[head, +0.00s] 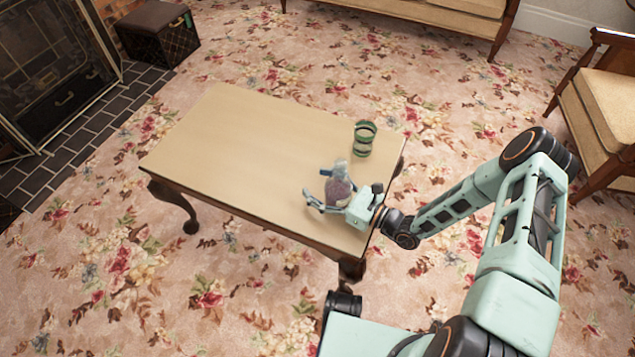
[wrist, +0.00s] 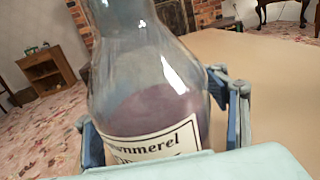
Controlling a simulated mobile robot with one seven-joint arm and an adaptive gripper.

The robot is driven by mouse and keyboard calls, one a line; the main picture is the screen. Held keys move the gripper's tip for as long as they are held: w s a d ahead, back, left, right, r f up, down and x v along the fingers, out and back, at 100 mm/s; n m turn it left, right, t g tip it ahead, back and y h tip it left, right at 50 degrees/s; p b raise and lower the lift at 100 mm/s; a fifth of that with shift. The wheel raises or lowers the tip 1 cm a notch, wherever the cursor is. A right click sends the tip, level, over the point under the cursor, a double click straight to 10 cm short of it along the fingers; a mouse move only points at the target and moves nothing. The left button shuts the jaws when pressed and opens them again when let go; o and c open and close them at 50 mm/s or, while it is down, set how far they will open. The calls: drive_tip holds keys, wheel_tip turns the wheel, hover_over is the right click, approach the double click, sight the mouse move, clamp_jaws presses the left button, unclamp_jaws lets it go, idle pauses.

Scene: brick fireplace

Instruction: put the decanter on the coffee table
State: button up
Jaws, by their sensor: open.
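The decanter (head: 339,190) is a clear glass bottle with a purplish liquid. It appears to stand upright at the coffee table's near right corner. In the wrist view the decanter (wrist: 150,85) fills the middle, with a white label on its front. The coffee table (head: 240,140) has a pale wooden top and dark curved legs. My gripper (head: 317,188) is open, with its fingers on both sides of the decanter. In the wrist view the blue pads of my gripper (wrist: 160,125) flank the bottle. The palm hides the decanter's base there, so its contact with the table cannot be seen.
A green ringed glass object (head: 364,138) stands on the table behind the decanter. The table's left and middle are clear. A fireplace (head: 50,60) and a dark box stool (head: 157,32) are at the left. A sofa (head: 440,12) and an armchair (head: 602,105) stand beyond.

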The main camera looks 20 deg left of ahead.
sight(338, 190)
drive_tip(key=shift+r, duration=0.15)
drive_tip(key=p+v, duration=0.1)
drive_tip(key=v, duration=1.1)
drive_tip(key=shift+p, duration=0.3)
